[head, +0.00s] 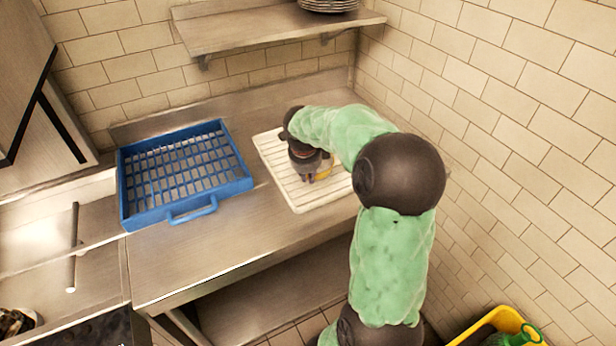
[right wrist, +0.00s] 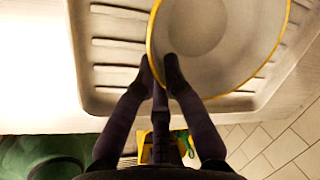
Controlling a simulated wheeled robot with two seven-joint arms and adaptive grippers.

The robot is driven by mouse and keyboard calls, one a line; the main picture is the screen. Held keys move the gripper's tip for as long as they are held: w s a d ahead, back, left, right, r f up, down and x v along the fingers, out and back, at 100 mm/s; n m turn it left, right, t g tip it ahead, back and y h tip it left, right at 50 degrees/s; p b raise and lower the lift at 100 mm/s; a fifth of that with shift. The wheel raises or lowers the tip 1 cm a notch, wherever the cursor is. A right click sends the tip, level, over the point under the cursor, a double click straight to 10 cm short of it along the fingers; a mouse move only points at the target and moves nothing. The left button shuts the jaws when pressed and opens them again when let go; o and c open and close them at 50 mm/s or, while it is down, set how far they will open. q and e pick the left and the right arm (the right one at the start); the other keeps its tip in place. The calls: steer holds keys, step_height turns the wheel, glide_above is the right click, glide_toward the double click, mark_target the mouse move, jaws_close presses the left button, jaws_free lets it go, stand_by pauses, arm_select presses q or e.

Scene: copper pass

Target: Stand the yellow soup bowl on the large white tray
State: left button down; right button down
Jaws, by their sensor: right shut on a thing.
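The large white tray (head: 268,147) is ribbed and lies on the steel counter. My right gripper (head: 314,177) is over the tray and points down. It is shut on the rim of the yellow soup bowl (head: 323,173), which is mostly hidden behind the gripper in the head view. In the right wrist view the bowl (right wrist: 232,62) shows a pale inside and a yellow rim, with the fingertips (right wrist: 160,68) at the near rim. The tray (right wrist: 110,75) lies beneath the bowl. I cannot tell whether the bowl touches it. My left gripper is not in view.
A blue dish rack (head: 150,213) stands empty on the counter left of the tray. A shelf (head: 270,33) with stacked plates (head: 328,5) hangs above. A tiled wall is close on the right. A yellow bin (head: 497,322) with a green thing is on the floor.

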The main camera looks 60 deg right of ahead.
steer(key=shift+r, duration=0.1)
steer(key=c, duration=1.3)
jaws_free()
steer(key=shift+c, duration=0.2)
steer(key=shift+f, duration=0.2)
steer(key=shift+r, duration=0.1)
steer(key=shift+r, duration=0.15)
steer(key=w+p+v, duration=0.1)
steer(key=p+v, duration=0.2)
steer(key=v, duration=0.8)
steer(key=shift+s+a+r+p, duration=0.2)
steer(key=shift+s+r+p, duration=0.2)
steer(key=shift+s, duration=0.1)
